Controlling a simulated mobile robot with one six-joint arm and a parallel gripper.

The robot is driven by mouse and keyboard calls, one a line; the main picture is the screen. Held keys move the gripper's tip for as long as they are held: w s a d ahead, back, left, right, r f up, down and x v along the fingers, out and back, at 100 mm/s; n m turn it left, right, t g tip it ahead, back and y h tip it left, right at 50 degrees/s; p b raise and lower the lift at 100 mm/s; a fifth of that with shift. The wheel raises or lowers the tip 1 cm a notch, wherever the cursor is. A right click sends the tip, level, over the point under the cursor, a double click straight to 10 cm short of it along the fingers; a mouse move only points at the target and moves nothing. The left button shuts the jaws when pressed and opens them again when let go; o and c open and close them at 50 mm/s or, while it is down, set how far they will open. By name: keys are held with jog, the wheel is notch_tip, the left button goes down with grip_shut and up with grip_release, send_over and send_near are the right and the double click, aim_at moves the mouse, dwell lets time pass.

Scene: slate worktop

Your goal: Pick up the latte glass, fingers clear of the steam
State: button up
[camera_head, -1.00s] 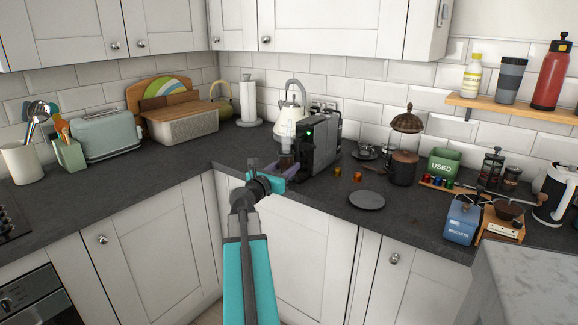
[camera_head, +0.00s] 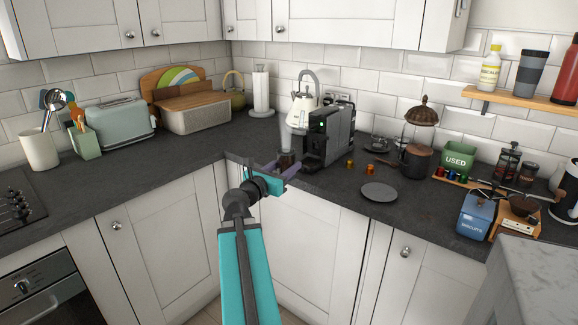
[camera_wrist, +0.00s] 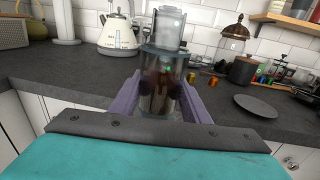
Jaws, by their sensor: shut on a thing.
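The latte glass (camera_wrist: 161,98) is clear with dark contents, upright between the two purple fingers of my gripper (camera_wrist: 162,80) in the wrist view. The fingers are shut on its sides, below its rim. In the head view the glass (camera_head: 286,159) is small and dark, held by my gripper (camera_head: 284,168) at the counter's front edge, just left of the black coffee machine (camera_head: 330,136). Whether its base touches the worktop cannot be told.
A cream kettle (camera_head: 304,100) stands behind the coffee machine. To the right are small capsules (camera_head: 370,169), a dark plate (camera_head: 379,192) and a glass jar with a brown lid (camera_head: 420,122). The slate worktop (camera_head: 200,160) left of my gripper is clear.

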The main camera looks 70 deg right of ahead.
jog(key=shift+w+a+f+b, duration=0.15)
jog(key=shift+a+b, duration=0.65)
jog(key=shift+b, duration=2.35)
jog(key=shift+a+b, duration=0.6)
jog(key=shift+b, duration=1.05)
